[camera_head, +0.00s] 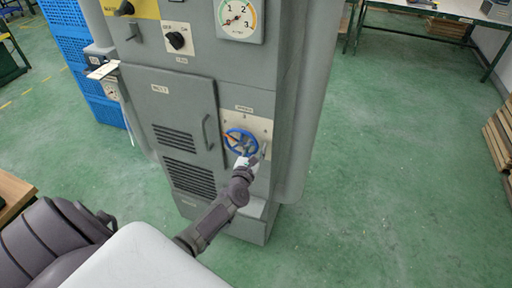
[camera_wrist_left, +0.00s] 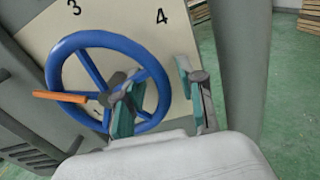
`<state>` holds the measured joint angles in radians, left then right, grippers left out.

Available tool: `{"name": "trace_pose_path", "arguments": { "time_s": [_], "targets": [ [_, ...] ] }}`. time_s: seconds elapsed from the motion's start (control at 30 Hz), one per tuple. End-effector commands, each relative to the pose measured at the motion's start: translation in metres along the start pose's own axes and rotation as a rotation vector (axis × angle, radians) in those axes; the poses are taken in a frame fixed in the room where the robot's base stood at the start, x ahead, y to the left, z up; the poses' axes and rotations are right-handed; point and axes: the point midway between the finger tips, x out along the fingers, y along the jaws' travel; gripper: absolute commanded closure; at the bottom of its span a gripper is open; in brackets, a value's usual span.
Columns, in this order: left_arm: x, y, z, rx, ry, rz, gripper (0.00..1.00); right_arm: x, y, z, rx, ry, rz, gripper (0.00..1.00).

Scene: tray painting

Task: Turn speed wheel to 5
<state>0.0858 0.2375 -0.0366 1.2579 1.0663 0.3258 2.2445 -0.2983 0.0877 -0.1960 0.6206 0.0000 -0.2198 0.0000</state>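The blue speed wheel (camera_head: 241,143) is mounted on a pale dial plate (camera_head: 261,128) low on the front of a grey machine. In the left wrist view the wheel (camera_wrist_left: 66,47) has blue spokes, a dark hub and an orange handle (camera_wrist_left: 59,97) pointing left. The plate shows the number 3 at upper left and 4 at upper right of the wheel. My left gripper (camera_head: 246,162) is at the wheel's lower right. In the left wrist view the gripper's (camera_wrist_left: 160,98) fingers are apart, one over the wheel's inside and one outside its right rim. My right gripper is not in view.
The grey machine (camera_head: 180,85) also carries a round gauge (camera_head: 239,18), a black knob (camera_head: 177,40) and a door with a handle (camera_head: 208,132). Blue crates (camera_head: 72,45) stand at the left. Green floor (camera_head: 390,150) is clear at the right.

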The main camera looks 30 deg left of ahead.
Motion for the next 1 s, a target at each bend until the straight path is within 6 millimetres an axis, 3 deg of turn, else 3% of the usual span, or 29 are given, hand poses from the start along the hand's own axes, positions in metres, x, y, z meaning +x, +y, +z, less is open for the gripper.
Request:
{"name": "trace_pose_path", "arguments": {
  "time_s": [0.2, 0.43, 1.0],
  "targets": [
    [0.000, 0.000, 0.000, 0.001, 0.000, 0.000, 0.61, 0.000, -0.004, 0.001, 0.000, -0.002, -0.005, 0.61],
    [0.000, 0.000, 0.000, 0.001, 0.000, 0.000, 0.99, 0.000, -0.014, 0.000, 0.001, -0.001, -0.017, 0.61],
    [0.000, 0.000, -0.009, 0.101, -0.004, -0.001, 1.00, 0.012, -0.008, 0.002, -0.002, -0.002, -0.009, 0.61]
  ]
}}
